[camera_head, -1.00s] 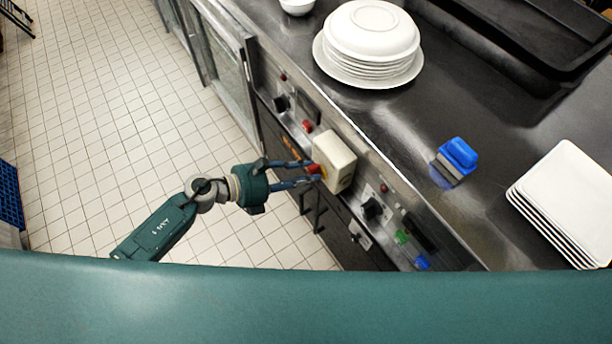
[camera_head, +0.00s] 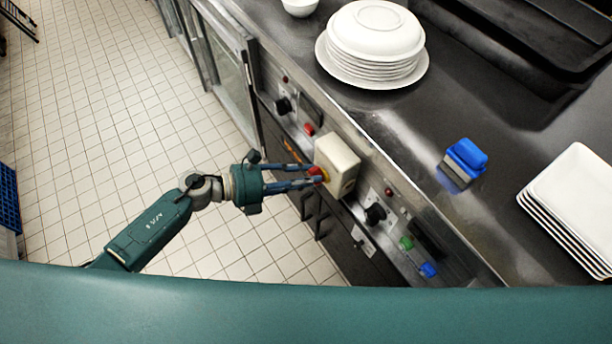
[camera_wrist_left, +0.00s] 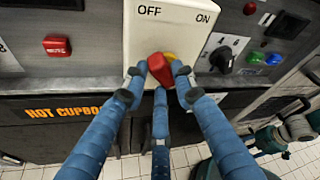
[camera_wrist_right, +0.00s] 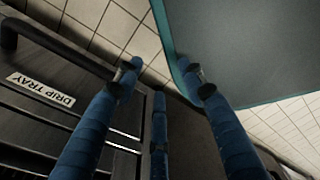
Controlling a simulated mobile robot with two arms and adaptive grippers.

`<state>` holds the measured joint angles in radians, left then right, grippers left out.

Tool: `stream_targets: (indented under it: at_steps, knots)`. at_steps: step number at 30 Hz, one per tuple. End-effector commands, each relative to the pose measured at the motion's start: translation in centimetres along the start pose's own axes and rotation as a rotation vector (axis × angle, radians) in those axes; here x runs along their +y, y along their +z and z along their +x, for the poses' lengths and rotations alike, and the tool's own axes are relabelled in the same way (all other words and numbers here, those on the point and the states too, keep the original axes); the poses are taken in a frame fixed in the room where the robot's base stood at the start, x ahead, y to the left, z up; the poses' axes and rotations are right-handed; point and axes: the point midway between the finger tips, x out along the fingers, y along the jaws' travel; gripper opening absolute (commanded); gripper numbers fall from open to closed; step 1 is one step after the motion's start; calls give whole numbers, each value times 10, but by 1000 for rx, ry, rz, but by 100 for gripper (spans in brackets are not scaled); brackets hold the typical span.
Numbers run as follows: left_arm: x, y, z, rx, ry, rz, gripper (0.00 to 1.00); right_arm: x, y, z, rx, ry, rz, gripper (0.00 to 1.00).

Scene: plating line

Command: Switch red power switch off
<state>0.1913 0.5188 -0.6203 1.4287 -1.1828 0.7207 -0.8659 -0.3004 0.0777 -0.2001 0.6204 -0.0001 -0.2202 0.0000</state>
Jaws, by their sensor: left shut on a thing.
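The red power switch (camera_head: 316,171) is a red handle on a yellow base, on the front of a cream box (camera_head: 337,163) on the counter's front panel. In the left wrist view the red handle (camera_wrist_left: 159,72) lies between my blue fingertips, below the printed words OFF, upper left, and ON, upper right. Which word the handle points to is unclear, as the fingers partly cover it. My left gripper (camera_head: 318,174) is shut on the handle. My right gripper (camera_wrist_right: 163,78) shows only in its wrist view, fingers apart and empty.
A black knob (camera_head: 375,213), a green button (camera_head: 406,243) and a blue one (camera_head: 428,269) sit to the right of the box. A red button (camera_head: 309,129) is on its other side. Stacked plates (camera_head: 372,45) and a blue-topped sponge (camera_head: 465,158) stand on the counter.

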Motion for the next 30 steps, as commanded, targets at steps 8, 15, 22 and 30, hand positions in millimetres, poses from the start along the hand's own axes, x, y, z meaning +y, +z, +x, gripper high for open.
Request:
stream_targets:
  at_steps: [8,15,22,30]
  knots:
    - [0,0,0,-1,1,-2,46,0,0,0,0,0,0,40]
    - [0,0,-3,0,1,-1,46,5,1,0,-1,5,-2,40]
    - [2,-2,-37,2,4,-1,46,3,0,0,0,3,-1,40]
    - [1,-1,-93,1,3,-2,46,2,0,0,0,2,-1,40]
